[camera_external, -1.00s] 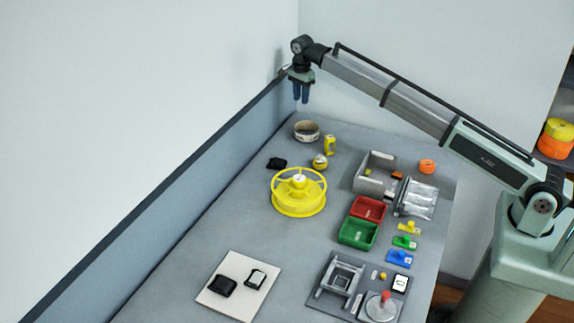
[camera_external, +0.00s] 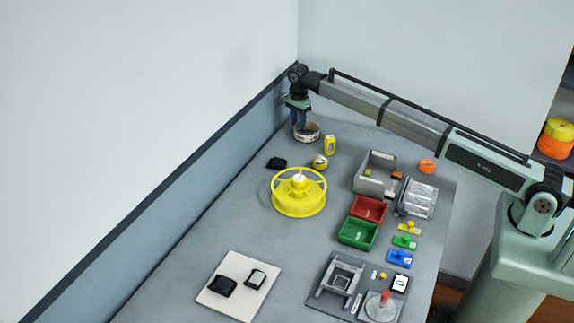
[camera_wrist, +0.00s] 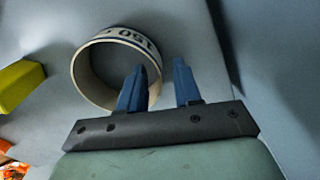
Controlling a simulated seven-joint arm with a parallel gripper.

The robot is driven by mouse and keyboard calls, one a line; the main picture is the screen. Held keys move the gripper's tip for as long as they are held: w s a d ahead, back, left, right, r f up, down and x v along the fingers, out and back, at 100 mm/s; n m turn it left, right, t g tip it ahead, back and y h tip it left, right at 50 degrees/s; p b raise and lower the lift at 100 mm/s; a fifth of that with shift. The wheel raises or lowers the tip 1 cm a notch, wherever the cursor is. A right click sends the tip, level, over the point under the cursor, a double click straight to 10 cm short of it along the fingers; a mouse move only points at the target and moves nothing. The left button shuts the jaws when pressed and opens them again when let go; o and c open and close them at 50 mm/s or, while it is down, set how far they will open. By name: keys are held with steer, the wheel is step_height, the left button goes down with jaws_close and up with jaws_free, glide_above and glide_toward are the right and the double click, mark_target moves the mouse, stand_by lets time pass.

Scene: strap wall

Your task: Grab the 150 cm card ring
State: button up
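The card ring (camera_external: 311,135) is a pale, open hoop standing on the grey table near its far end. My gripper (camera_external: 299,133) points down at the ring's left side in the external view. In the wrist view my gripper (camera_wrist: 160,72) has two blue fingers spread apart with nothing held between them. One finger overlaps the ring's opening and the other shows outside it, with the ring's wall near the gap. I cannot tell whether the fingertips reach down past the rim.
A yellow box (camera_external: 330,144) stands just right of the ring, and it also shows in the wrist view (camera_wrist: 17,84). A blue-grey wall panel (camera_external: 215,165) runs along the left.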

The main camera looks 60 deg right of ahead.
steer(key=shift+f, duration=0.85)
steer(key=shift+c, duration=0.4)
jaws_close()
